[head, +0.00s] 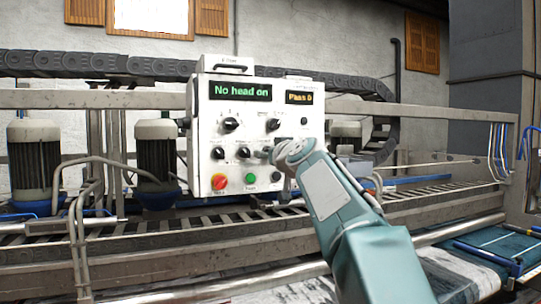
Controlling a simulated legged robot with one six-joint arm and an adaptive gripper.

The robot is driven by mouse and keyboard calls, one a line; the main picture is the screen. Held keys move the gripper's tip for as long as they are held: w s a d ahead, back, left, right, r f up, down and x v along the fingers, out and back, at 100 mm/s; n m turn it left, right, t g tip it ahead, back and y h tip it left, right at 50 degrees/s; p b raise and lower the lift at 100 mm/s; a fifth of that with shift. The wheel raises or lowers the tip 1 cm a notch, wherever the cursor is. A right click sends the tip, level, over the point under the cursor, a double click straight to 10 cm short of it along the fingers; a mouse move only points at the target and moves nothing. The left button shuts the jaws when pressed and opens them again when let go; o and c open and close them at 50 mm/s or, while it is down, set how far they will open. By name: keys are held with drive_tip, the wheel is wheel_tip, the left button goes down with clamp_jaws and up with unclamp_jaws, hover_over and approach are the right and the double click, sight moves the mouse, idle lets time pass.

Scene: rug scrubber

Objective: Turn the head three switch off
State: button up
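The white control box (205,100) stands near the middle of the head view. Its green display (240,91) reads "No head on". Black rotary switches sit in two rows; the lower row has a left switch (218,153) and a middle switch (243,152). A dark shape at the row's right end, where the head three switch may be, is largely covered by my gripper (270,156). The labels are too small to read. My gripper is at the box's lower right face; its fingers are hidden or too small to tell open from shut, and contact is unclear.
An orange display (299,98) reads "Pass 0". Two upper switches, a red button (219,182) and a green button (250,178) are close by on the same face. Metal rails and a roller conveyor (130,245) run below; motors (155,150) stand at left.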

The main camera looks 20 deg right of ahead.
drive_tip(key=s, duration=1.2)
drive_tip(key=shift+a+f, duration=0.1)
drive_tip(key=s+a+f+g+y, duration=0.1)
drive_tip(key=s+a+f+g, duration=0.4)
drive_tip(key=f, duration=0.5)
drive_tip(key=s+a+f+g+y, duration=0.1)
drive_tip(key=s+a+f+g, duration=0.1)
drive_tip(key=s+a+f, duration=0.7)
drive_tip(key=s+f+g+h, duration=0.1)
drive_tip(key=s+f+g, duration=0.1)
drive_tip(key=s+f, duration=0.4)
drive_tip(key=s+d+f+g+h, duration=0.1)
drive_tip(key=s+f+g, duration=0.2)
drive_tip(key=f, duration=1)
drive_tip(key=s, duration=0.2)
drive_tip(key=shift+s+d+f, duration=0.25)
drive_tip(key=shift+s, duration=0.15)
drive_tip(key=shift+w+r, duration=0.1)
